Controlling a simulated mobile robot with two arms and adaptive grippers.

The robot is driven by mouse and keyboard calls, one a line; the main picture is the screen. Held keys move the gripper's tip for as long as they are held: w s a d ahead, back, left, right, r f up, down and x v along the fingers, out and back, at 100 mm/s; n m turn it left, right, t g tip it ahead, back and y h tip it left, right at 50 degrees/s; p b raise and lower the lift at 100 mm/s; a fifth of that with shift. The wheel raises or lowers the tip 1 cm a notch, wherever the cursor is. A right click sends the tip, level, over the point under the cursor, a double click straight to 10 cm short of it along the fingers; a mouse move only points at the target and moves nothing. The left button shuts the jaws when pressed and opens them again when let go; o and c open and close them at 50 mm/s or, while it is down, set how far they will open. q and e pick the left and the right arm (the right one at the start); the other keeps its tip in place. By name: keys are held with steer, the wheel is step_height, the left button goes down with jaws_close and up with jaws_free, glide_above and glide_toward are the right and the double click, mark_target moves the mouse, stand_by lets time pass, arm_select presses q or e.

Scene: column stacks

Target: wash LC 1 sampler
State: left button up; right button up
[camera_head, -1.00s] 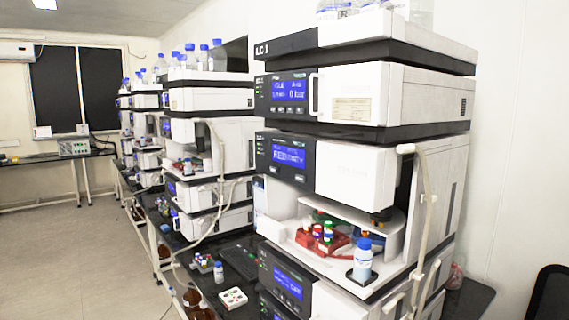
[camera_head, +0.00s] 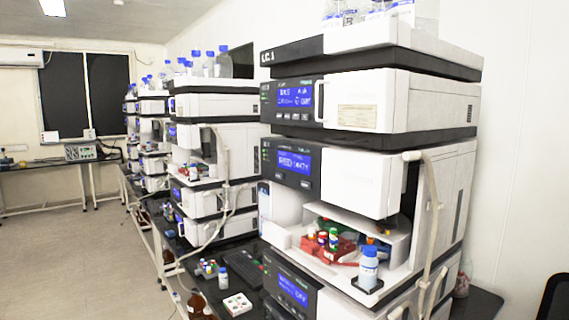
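The LC 1 stack (camera_head: 375,60) stands close on the right, its label on the top module. Its sampler module (camera_head: 355,178) has a display panel (camera_head: 291,160) and an open bay below. In the bay a red vial rack (camera_head: 338,250) holds several small vials with coloured caps. A white bottle with a blue cap (camera_head: 369,265) stands on a dark pad at the bay's front right corner.
More stacks (camera_head: 213,105) recede to the left along the dark bench. A white tray (camera_head: 237,304), a small bottle (camera_head: 222,277) and brown bottles (camera_head: 199,304) are near its front edge. A chair (camera_head: 553,297) is at lower right. Open floor (camera_head: 70,260) lies left.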

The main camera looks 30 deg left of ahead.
arm_select(q)
jaws_close()
stand_by(1.1)
